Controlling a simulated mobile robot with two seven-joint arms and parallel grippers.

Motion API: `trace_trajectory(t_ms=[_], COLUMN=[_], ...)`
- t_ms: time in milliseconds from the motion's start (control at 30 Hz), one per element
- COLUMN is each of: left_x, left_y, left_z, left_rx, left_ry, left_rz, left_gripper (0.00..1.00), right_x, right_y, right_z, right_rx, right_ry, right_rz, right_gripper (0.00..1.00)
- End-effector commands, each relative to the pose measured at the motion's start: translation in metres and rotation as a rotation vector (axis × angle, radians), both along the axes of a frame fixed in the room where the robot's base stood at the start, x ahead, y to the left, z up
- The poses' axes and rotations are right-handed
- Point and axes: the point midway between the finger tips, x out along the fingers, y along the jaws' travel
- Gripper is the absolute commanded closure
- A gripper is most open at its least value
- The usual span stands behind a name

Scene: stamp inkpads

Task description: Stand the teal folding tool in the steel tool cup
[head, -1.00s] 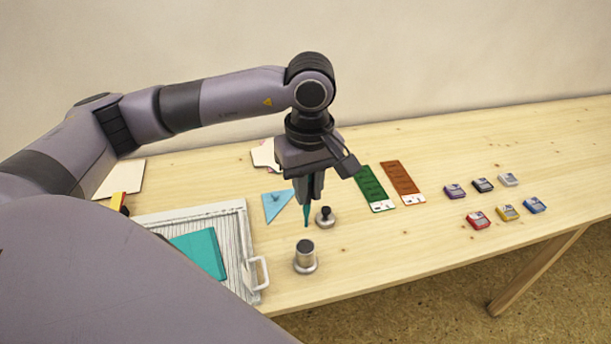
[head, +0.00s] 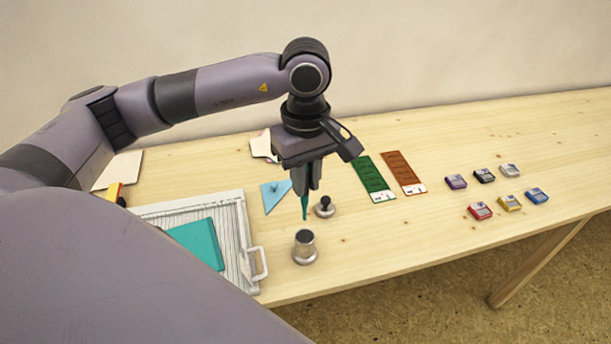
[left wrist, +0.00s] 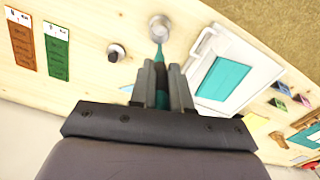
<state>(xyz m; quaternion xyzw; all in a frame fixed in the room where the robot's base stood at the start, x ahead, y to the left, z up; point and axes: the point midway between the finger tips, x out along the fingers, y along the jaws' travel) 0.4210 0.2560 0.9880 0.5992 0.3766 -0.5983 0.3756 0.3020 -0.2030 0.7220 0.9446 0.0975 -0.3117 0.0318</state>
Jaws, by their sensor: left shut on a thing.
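My left gripper (head: 306,189) is shut on the teal folding tool (head: 304,207) and holds it upright with its narrow tip down. The steel tool cup (head: 304,247) stands on the table just below the tip in the head view. The tip looks a little above and behind the cup's dark opening. In the left wrist view the tool (left wrist: 160,54) points from between the fingers (left wrist: 161,72) toward the cup (left wrist: 159,26), and its tip overlaps the cup's near side. I cannot tell whether they touch. The tool's upper part is hidden by the fingers. My right gripper is not in view.
A dark-knobbed stamp (head: 325,206) stands close behind the cup. A grey tray (head: 243,230) with a teal pad (head: 199,240) and a white handle lies left. A blue triangle (head: 272,197), green strip (head: 374,177) and brown strip (head: 403,172) lie behind. Several inkpads (head: 509,202) sit right.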

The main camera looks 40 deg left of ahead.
Motion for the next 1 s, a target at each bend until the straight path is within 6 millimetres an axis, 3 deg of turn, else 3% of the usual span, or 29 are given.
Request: trace_trajectory(t_ms=[600,1000], left_x=[0.000,0.000], left_y=[0.000,0.000], left_z=[-0.054,-0.086], left_rx=[0.000,0.000], left_ry=[-0.001,-0.001], left_rz=[0.000,0.000], left_gripper=[1.00,1.00], right_x=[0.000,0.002], right_y=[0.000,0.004], right_z=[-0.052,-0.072], right_rx=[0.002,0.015], right_ry=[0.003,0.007], right_rz=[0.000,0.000], right_gripper=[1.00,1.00])
